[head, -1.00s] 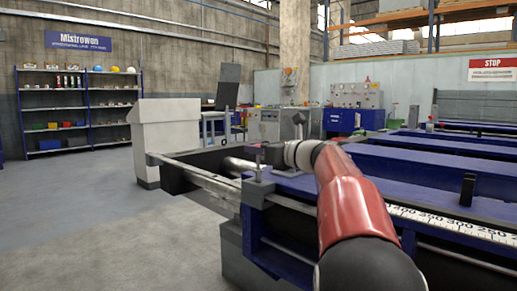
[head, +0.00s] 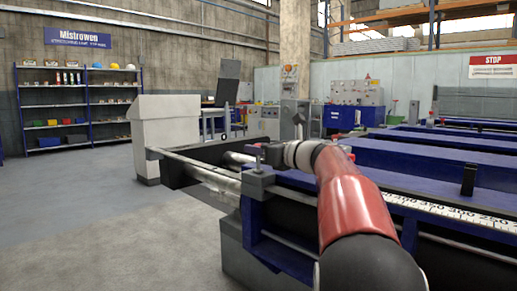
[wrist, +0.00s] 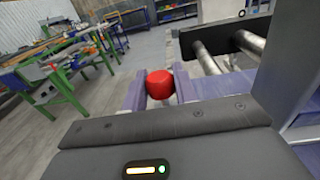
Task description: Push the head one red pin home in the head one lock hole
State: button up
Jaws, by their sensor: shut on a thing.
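The red pin (wrist: 159,84) shows in the wrist view as a rounded red head between the two purple fingers of my gripper (wrist: 158,92), which is shut on it. The rest of the pin is hidden. In the head view my gripper (head: 264,153) is at the near left end of the blue table frame (head: 290,181), beside a dark clamp block (head: 257,183). My own arm covers much of that spot. The lock hole does not show in either view, so I cannot tell how the pin sits to it.
Metal rails (head: 205,172) run left from the frame to a pale cabinet (head: 165,130). A number scale (head: 450,216) runs along the frame at right, with a black upright stop (head: 468,181) behind it. The floor at left is clear.

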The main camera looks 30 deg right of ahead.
jog(key=o, duration=1.1)
jog(key=v, duration=0.8)
jog(key=shift+w, duration=0.1)
